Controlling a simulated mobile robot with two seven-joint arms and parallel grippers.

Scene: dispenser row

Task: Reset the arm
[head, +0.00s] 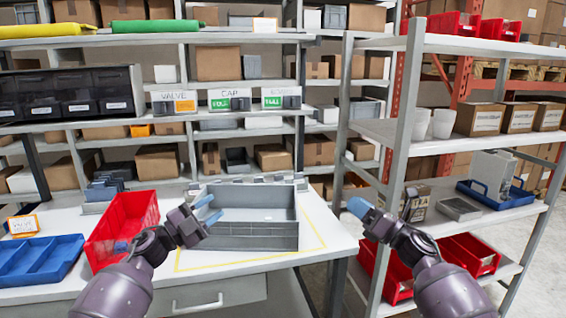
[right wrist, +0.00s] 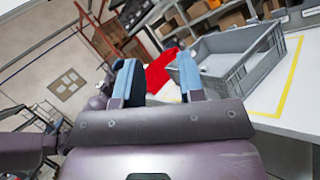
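My left gripper (head: 209,208) is over the worktable, in front of the left end of the grey crate. Its two blue fingers are apart, with nothing between them. My right gripper (head: 380,206) is in front of the right shelf rack, past the table's right edge. In the right wrist view its two blue fingers (right wrist: 158,78) stand apart and the gap holds nothing. The grey crate (head: 250,236) sits on the table inside a yellow outline and looks empty. It also shows in the right wrist view (right wrist: 243,78).
A red bin (head: 122,222) and a blue divided tray (head: 38,260) stand on the table's left. Labelled dispensers (head: 230,99) line the shelf behind. The right rack (head: 402,115) holds cups, boxes, a blue tray (head: 497,194) and red bins. The table (head: 325,228) is bare right of the crate.

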